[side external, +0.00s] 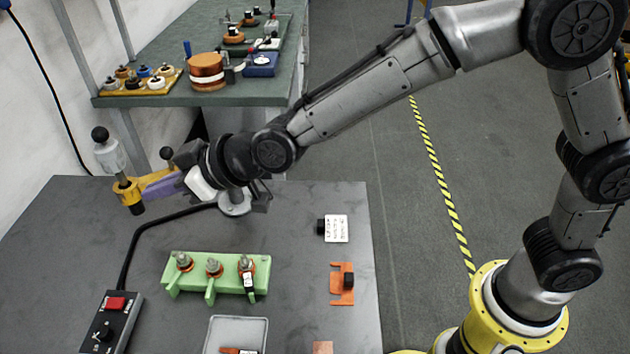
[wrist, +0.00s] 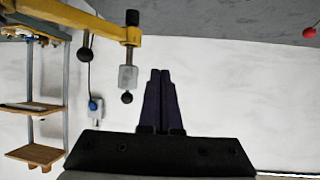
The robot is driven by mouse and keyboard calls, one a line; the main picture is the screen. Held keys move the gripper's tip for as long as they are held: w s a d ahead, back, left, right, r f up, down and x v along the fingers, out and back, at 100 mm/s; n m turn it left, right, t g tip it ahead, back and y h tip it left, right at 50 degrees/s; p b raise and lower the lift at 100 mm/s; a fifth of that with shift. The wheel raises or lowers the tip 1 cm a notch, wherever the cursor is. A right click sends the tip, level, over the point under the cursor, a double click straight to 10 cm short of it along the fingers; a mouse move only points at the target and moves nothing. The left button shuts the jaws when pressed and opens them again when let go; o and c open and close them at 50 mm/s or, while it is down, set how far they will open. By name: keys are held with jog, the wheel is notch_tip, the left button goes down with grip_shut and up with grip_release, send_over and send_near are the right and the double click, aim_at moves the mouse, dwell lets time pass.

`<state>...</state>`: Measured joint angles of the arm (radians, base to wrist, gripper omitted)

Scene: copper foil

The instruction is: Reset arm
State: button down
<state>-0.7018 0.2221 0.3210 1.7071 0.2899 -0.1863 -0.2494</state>
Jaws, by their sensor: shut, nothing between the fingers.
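My gripper (side external: 150,188) is at the left end of the outstretched arm, above the far left part of the dark table. Its purple fingers point left. In the wrist view the fingers (wrist: 160,72) are pressed together with nothing between them. A yellow-armed fixture (side external: 125,192) with a grey cylinder and black ball knobs stands close by the fingertips in the side view. In the wrist view its yellow arm (wrist: 90,22) and grey plunger lie to the upper left, apart from the fingers in the picture.
The dark table (side external: 60,235) holds a green fixture (side external: 215,272) with several metal posts, a grey tray (side external: 235,325), a control box (side external: 110,322) with a red button, an orange part (side external: 341,283) and a white labelled block (side external: 336,228). A green bench (side external: 150,60) with parts stands behind.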

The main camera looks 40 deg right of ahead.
jog(key=w+d+r+m+t+h, duration=0.1)
jog(key=d+r+m+t, duration=0.1)
jog(key=d+r, duration=0.7)
jog(key=s+d+r+m+h, duration=0.1)
jog(key=s+d+r, duration=0.15)
jog(key=d, duration=0.55)
jog(key=s+d+r+m+h, duration=0.1)
jog(key=s+d+r, duration=0.15)
jog(key=d, duration=0.55)
jog(key=s+d+f+m+g+h, duration=0.1)
jog(key=s+d+f+m+h, duration=0.15)
jog(key=s+d, duration=0.9)
jog(key=s+f+g+h, duration=0.1)
jog(key=s+f+g, duration=0.1)
jog(key=s+f, duration=0.3)
jog(key=s+d+f+g+h, duration=0.1)
jog(key=s+f+g, duration=0.2)
jog(key=s, duration=0.6)
notch_tip(320, 180, down, 2)
jog(key=shift+s+f+m, duration=0.1)
jog(key=shift+s+m, duration=0.2)
jog(key=shift+m, duration=0.05)
jog(key=shift+d, duration=0.1)
